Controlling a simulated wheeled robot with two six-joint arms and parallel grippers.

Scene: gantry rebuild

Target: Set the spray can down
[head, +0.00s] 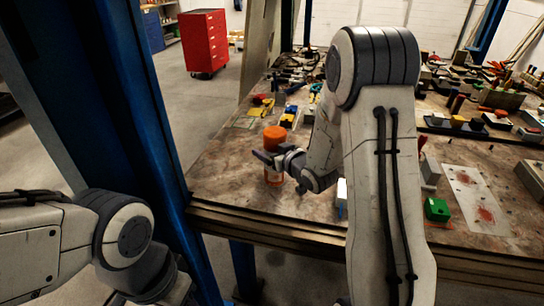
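The spray can (274,178) has an orange cap and an orange-toned body. It is upright at the near left part of the workbench (225,185). My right gripper (272,158) reaches it from the right, and its fingers lie across the can's middle, shut on it. The fingers hide the middle of the can. I cannot tell whether its base touches the bench top or hangs just above it. My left arm comes in at the lower left, and its gripper is not in view.
Several tools and yellow and blue items (262,105) lie behind the can. A white box (341,195) and a green box (437,209) stand to the right. A blue post (150,130) rises left of the bench. Bare bench surrounds the can's left side.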

